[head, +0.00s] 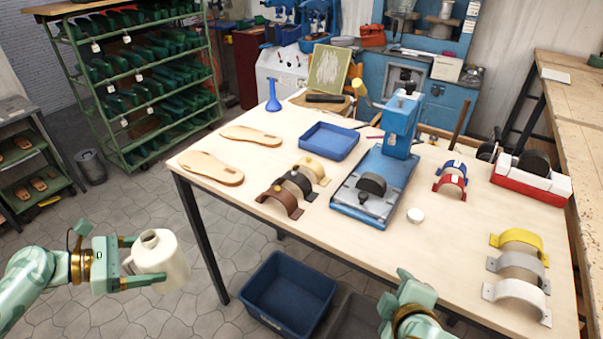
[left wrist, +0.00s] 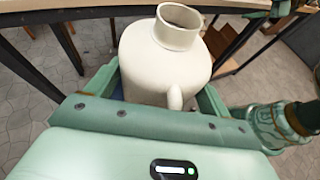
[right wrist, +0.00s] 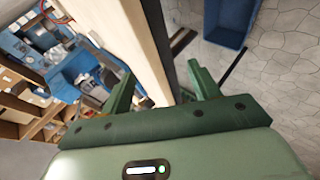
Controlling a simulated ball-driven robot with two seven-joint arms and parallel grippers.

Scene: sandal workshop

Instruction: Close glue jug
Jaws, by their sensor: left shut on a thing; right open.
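The cream glue jug (head: 163,262) is upright in my left gripper (head: 138,262), held in the air left of the workbench. Its mouth is open and uncovered; the left wrist view shows the open neck (left wrist: 180,24) and the handle. The fingers close around the jug's body (left wrist: 160,70). A small white round cap (head: 415,215) lies on the workbench, right of the blue press. My right gripper (right wrist: 160,88) is open and empty near the bench's front edge; in the head view its fingers are only partly visible at the bottom.
The workbench (head: 350,235) carries sandal soles (head: 212,168), a blue tray (head: 328,140), a blue press (head: 400,125) and several coloured arched straps (head: 518,265). A blue bin (head: 288,295) stands on the floor below. The bench around the cap is mostly clear.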

